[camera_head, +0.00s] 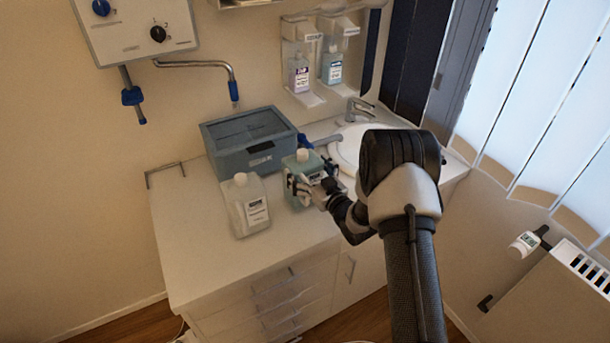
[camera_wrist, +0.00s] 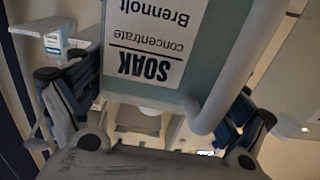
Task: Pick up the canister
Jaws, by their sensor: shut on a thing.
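A pale green canister (camera_head: 297,166) with a white cap stands upright at the right side of the white counter, in front of the grey-blue box. My gripper (camera_head: 308,187) is shut on it, with fingers on either side of its body. In the wrist view the canister (camera_wrist: 205,45) fills the upper middle, upside down, with a white label reading "SOAK concentrate Brennolt" and a pale handle at its right. My blue-and-grey fingers show at both sides there. Whether its base touches the counter is hard to tell, as my gripper partly covers it.
A white canister (camera_head: 243,212) stands left of the green one on the counter (camera_head: 190,240). The grey-blue lidded box (camera_head: 250,137) is behind. A sink (camera_head: 352,143) with a tap (camera_head: 358,108) lies behind my arm. The counter's left part is clear.

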